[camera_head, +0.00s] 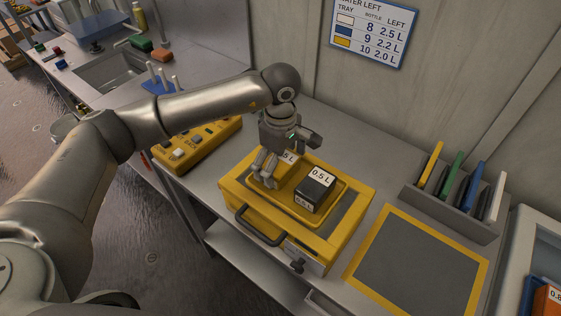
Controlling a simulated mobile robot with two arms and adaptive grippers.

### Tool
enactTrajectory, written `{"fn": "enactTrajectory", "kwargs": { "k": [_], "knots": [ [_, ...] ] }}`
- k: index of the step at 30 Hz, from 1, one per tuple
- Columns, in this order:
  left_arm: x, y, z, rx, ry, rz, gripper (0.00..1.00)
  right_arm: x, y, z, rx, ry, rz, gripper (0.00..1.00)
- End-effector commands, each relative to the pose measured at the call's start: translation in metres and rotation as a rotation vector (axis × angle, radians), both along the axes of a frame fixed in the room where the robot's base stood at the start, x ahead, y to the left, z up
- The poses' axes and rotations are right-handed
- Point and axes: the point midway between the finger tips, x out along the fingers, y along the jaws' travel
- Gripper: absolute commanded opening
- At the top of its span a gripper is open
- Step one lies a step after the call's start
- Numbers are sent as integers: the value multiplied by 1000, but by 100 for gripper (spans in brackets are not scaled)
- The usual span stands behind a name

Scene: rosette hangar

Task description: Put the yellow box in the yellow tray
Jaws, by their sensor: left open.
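The yellow tray (232,186) sits on the bench, on top of a yellow case with a dark handle. A yellow box (290,164) with a white label, partly reading "5 L", is in the tray's back left part, mostly hidden behind my left gripper. My left gripper (266,178) points down, open, over the left part of the tray, right at the box. Whether its fingers touch the box is hard to tell. My right gripper is not in view.
A black box (315,189) labelled 0.5 L sits in the tray's right part. A yellow-edged grey mat (415,268) lies clear at the right. A rack with coloured panels (448,207) stands behind it. A yellow button panel (198,145) is at the left.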

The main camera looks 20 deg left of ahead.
Motion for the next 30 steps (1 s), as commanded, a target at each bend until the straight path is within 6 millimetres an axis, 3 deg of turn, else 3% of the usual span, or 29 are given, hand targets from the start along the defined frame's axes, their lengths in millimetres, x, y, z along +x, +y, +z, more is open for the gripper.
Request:
{"fn": "enactTrajectory", "kwargs": {
  "k": [3, 5, 19, 24, 30],
  "knots": [
    [0, 0, 5, 0, -1, 0, 100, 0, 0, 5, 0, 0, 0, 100],
    [2, 0, 11, -2, -6, 0, 100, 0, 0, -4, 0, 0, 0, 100],
    [1, -1, 104, -1, -5, 0, 100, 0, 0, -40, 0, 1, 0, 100],
    [0, 0, 119, -1, -2, 0, 100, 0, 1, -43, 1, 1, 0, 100],
    [0, 0, 123, 0, 1, 0, 100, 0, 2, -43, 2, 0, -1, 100]
  ]
}}
